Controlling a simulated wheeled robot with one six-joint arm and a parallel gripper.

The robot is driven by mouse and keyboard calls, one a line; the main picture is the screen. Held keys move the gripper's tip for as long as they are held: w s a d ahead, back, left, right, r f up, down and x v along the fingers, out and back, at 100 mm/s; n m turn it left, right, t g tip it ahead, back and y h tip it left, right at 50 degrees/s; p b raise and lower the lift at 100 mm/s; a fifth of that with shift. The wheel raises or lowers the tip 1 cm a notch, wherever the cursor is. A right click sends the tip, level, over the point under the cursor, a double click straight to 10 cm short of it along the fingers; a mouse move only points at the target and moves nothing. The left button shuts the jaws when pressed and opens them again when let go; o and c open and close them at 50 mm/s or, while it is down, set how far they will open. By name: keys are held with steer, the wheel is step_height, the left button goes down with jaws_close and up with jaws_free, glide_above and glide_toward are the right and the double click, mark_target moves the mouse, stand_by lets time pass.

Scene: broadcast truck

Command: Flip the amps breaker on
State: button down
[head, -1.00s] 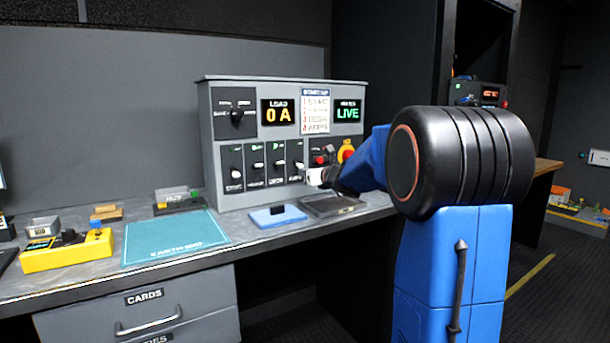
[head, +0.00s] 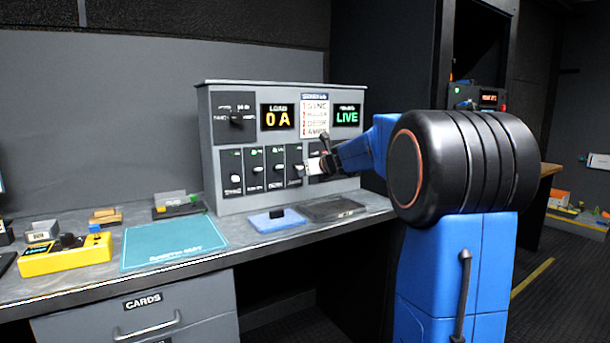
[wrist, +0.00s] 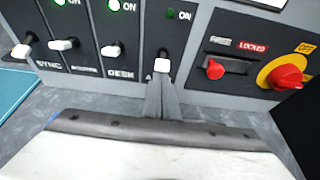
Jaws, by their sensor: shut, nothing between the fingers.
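The amps breaker (wrist: 162,65) is the rightmost of the row of breakers on the grey panel, with a white-tipped lever. Its ON lamp (wrist: 171,14) looks dim green, while the lamps over the desk breaker (wrist: 112,50) and the one left of it glow bright. My gripper (wrist: 162,86) is shut and empty. Its fingertips are just below the amps lever in the wrist view, at or very near it; I cannot tell if they touch. In the head view my gripper (head: 307,167) is at the panel's lower right, partly hiding that area.
A red lever (wrist: 215,69) under a LOCKED label and a red knob on a yellow disc (wrist: 286,76) are right of the breakers. The load display (head: 278,116) reads 0 A. A blue pad (head: 279,221) and dark tray (head: 333,209) lie on the desk below.

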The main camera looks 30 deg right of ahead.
steer(key=shift+r, duration=0.35)
steer(key=shift+r, duration=0.6)
stand_by(0.3)
